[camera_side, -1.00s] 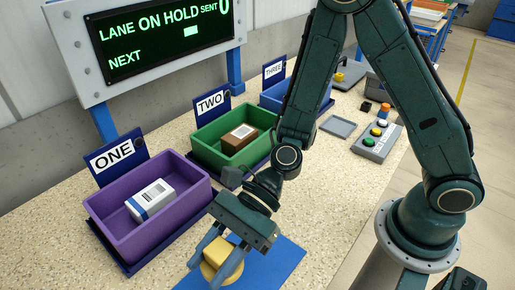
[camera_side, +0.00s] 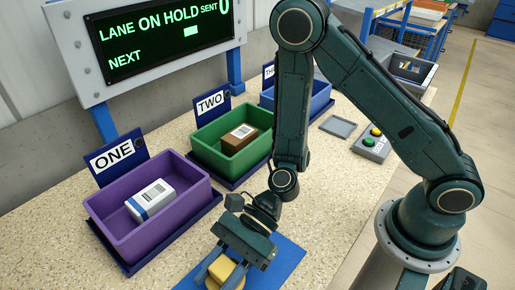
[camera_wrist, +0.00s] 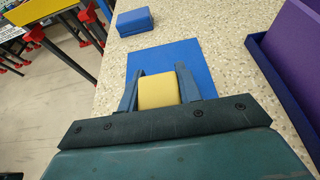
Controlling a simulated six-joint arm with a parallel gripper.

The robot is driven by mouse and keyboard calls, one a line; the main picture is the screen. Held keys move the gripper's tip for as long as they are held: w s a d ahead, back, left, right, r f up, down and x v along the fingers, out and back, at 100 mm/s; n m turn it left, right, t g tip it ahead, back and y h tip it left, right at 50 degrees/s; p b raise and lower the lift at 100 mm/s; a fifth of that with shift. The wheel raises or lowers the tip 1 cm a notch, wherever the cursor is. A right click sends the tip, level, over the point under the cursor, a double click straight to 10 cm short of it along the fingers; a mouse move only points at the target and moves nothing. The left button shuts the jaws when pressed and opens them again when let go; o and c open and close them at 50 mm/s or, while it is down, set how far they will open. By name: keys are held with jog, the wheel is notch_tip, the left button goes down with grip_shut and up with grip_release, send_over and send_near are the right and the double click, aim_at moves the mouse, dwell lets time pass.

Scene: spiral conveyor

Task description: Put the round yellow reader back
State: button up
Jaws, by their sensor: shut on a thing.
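A yellow reader (camera_side: 225,272) is between the fingers of my gripper (camera_side: 220,274) near the bottom edge of the side view. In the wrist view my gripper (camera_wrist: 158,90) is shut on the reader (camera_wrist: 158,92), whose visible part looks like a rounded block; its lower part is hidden. A flat blue mat (camera_side: 275,268) lies under and around it, and the mat also shows in the wrist view (camera_wrist: 165,58). I cannot tell whether the reader touches the mat.
A purple bin (camera_side: 110,218) marked ONE holds a white-blue box (camera_side: 150,199). A green bin (camera_side: 215,122) marked TWO holds a brown box (camera_side: 240,137). A blue bin (camera_side: 318,97) stands behind. A button panel (camera_side: 371,145) is beyond my arm. A blue block (camera_wrist: 134,21) lies past the mat.

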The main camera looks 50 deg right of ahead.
aim_at(219, 284)
jog(key=shift+f, duration=1.45)
jog(key=o, duration=1.1)
jog(key=shift+f, duration=0.1)
jog(key=shift+d, duration=0.1)
jog(key=shift+v, duration=3.6)
jog(key=shift+d, duration=0.1)
